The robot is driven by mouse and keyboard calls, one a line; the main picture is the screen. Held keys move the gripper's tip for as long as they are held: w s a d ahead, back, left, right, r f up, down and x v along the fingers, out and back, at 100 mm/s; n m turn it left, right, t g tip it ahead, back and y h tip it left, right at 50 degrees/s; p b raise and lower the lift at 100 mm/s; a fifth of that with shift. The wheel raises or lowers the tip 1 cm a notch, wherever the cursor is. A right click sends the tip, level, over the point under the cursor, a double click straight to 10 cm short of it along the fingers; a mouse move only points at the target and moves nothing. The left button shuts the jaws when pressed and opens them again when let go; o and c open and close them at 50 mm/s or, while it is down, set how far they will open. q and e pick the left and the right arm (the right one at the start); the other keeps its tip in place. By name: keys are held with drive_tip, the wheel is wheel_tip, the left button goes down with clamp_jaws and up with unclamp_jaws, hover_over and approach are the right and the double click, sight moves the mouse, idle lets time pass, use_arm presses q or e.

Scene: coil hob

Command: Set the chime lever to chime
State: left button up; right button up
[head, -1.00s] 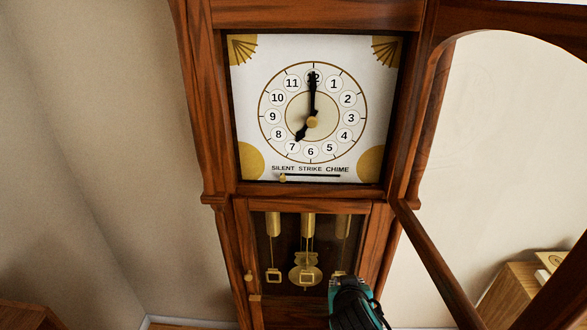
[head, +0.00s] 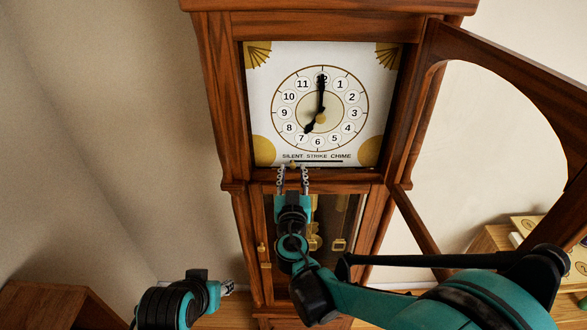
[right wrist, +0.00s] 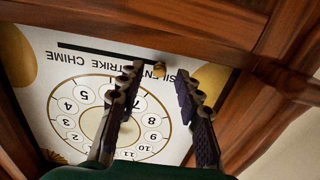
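The chime lever is a small gold knob (head: 292,164) at the left, SILENT end of a dark slot under the white clock dial (head: 262,110). CHIME is printed at the slot's right end. My right gripper (head: 293,178) is raised just below the knob, its fingers apart to either side. In the upside-down right wrist view, the gold knob (right wrist: 158,69) shows between the two open fingertips of my right gripper (right wrist: 157,76); contact cannot be made out. My left gripper (head: 228,287) is low at the left, away from the clock; its opening is unclear.
The dial's wooden door (head: 440,52) stands swung open to the right. A wooden ledge (head: 345,181) runs just below the dial. Pendulum and weights hang behind the lower case.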

drive_tip(key=shift+w, duration=0.95)
clamp_jaws()
drive_tip(key=shift+d, duration=0.15)
